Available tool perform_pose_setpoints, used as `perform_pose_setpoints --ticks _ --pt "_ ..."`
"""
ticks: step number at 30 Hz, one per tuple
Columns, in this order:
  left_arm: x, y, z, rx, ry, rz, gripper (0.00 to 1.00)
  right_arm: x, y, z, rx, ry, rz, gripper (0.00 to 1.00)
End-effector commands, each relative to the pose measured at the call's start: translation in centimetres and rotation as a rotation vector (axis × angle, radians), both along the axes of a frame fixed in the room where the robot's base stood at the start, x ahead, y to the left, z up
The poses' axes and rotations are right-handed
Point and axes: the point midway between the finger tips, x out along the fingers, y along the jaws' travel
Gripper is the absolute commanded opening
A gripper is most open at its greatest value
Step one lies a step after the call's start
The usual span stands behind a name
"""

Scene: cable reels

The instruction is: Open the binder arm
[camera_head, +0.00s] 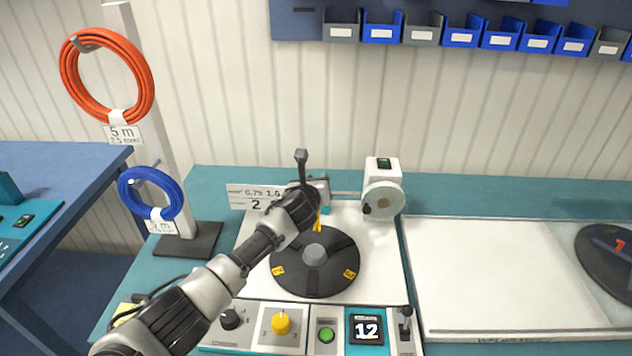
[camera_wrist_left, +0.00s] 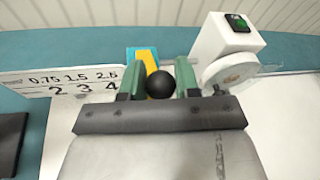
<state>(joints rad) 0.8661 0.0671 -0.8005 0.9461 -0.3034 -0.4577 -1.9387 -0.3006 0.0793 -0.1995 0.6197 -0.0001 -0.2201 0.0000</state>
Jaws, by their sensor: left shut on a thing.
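My left arm reaches in from the lower left, over a black round disc with a grey hub (camera_head: 315,252). In the left wrist view the two green fingers of my left gripper (camera_wrist_left: 160,85) stand on either side of a black ball knob (camera_wrist_left: 161,85) and are shut on it. A yellow strip and a teal block (camera_wrist_left: 146,60) show just behind the knob. I take the knob to be the binder arm's handle; the rest of the arm is mostly hidden by my gripper. A little yellow (camera_head: 318,219) shows below the gripper in the head view. My right gripper is not in view.
A white unit with a round grey wheel (camera_head: 383,198) stands close right of my gripper. A number plate (camera_head: 250,196) is on the left. A control panel with a green button (camera_head: 327,335) lies in front. A post holds orange (camera_head: 107,75) and blue (camera_head: 151,193) coils.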

Motion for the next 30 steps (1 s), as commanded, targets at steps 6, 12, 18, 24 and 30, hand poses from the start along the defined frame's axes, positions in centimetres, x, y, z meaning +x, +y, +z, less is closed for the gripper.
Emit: perform_pose_setpoints --ticks 6,12,18,24,30 --pt "1.3 0.0 2.4 0.002 0.041 0.0 0.0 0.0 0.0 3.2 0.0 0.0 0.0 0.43" --pt "1.9 0.0 2.6 0.002 0.092 0.0 0.0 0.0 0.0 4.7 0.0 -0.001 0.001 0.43" --pt "2.1 0.0 2.5 0.0 0.112 -0.001 0.0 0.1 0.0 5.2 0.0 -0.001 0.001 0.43" --pt "2.1 0.0 2.4 -0.001 0.116 -0.002 0.0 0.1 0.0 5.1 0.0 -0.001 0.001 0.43" --pt "2.1 0.0 2.4 -0.001 0.116 -0.002 0.33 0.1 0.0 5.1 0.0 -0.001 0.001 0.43"
